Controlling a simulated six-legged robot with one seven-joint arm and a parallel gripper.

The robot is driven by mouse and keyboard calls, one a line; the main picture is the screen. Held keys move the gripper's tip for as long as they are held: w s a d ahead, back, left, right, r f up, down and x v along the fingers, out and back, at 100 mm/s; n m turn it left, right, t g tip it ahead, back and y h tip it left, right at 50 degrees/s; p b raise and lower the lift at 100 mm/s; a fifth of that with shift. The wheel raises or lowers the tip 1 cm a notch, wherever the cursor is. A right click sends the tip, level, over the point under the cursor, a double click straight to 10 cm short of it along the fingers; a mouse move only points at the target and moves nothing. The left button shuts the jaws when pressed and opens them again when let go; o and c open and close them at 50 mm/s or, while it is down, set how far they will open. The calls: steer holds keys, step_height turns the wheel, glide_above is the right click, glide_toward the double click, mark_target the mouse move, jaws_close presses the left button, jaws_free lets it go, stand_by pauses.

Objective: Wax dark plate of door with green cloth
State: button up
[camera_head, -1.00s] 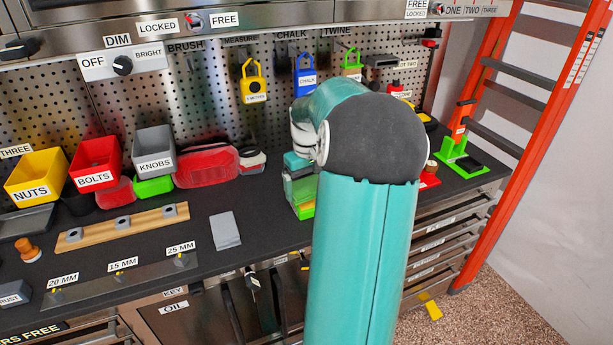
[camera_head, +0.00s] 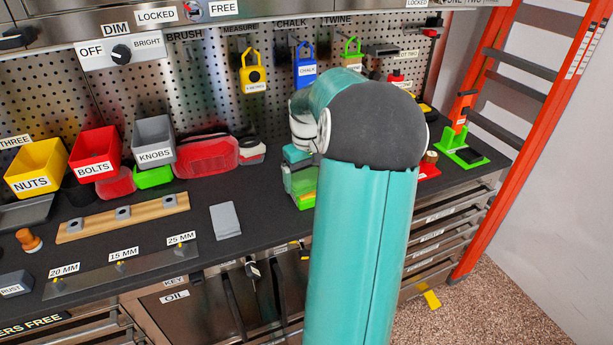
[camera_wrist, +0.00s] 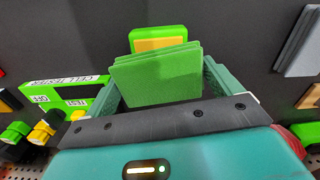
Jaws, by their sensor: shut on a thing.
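A green cloth (camera_wrist: 158,78), looking like a folded flat stack, stands between the two teal fingers of my gripper (camera_wrist: 162,88) in the wrist view. The fingers are shut on it. In the head view my teal arm hides most of the gripper, and only a teal part of it (camera_head: 296,155) shows at the bench top. Steel doors (camera_head: 215,298) with an OIL label are under the bench at the lower middle. My arm covers the area to their right. I cannot tell which surface is the door's dark plate.
A lime-green and yellow block (camera_wrist: 158,38) lies just beyond the cloth. A green cell tester (camera_wrist: 70,93) is left of the fingers. A grey block (camera_head: 225,220), a wooden strip (camera_head: 122,217) and the nuts bin (camera_head: 36,168) stand on the dark bench. An orange ladder (camera_head: 530,150) is at right.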

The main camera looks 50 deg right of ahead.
mark_target(307, 177)
steer(key=shift+f, duration=0.65)
stand_by(1.3)
steer(key=shift+r, duration=0.1)
steer(key=shift+r, duration=3.5)
